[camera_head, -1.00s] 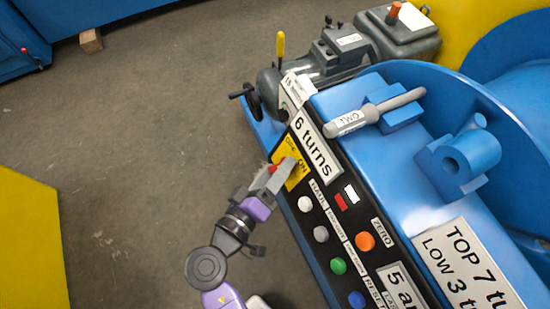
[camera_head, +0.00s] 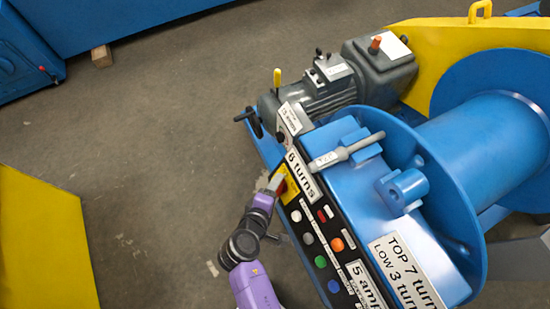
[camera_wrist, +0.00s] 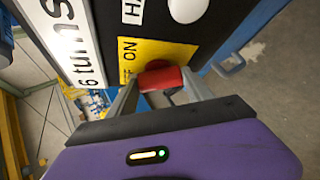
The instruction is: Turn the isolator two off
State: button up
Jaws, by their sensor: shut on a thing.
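The isolator is a red switch handle (camera_wrist: 160,78) on a yellow plate (camera_wrist: 172,52) marked ON, with a second word partly hidden. In the head view, the yellow plate (camera_head: 289,188) is on the black control panel, below the "6 turns" label. My gripper (camera_wrist: 158,86) is shut on the red handle, with a finger on each side of it. In the head view my gripper (camera_head: 276,184) reaches the plate from the lower left. The handle's exact angle is hard to tell, since the fingers partly cover it.
Several coloured buttons, including an orange one (camera_head: 337,244) and a green one (camera_head: 320,262), lie down the panel. A grey rod (camera_head: 346,150) with a worded tag lies above it. A grey motor (camera_head: 322,92) stands behind.

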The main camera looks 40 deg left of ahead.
jog(key=n+p, duration=0.1)
jog(key=p, duration=0.1)
jog(key=n+g+p, duration=0.1)
jog(key=p, duration=0.1)
jog(key=shift+r+h, duration=0.4)
jog(key=shift+a+f+n+g+h+p, duration=0.1)
jog(key=shift+f+n+g+h+p, duration=0.25)
jog(key=shift+n+p, duration=0.35)
jog(key=o, duration=1.4)
jog(key=shift+c, duration=0.2)
jog(key=v, duration=0.7)
jog(key=shift+s+r+p, duration=0.2)
jog(key=shift+r+p, duration=0.1)
jog(key=shift+r, duration=0.05)
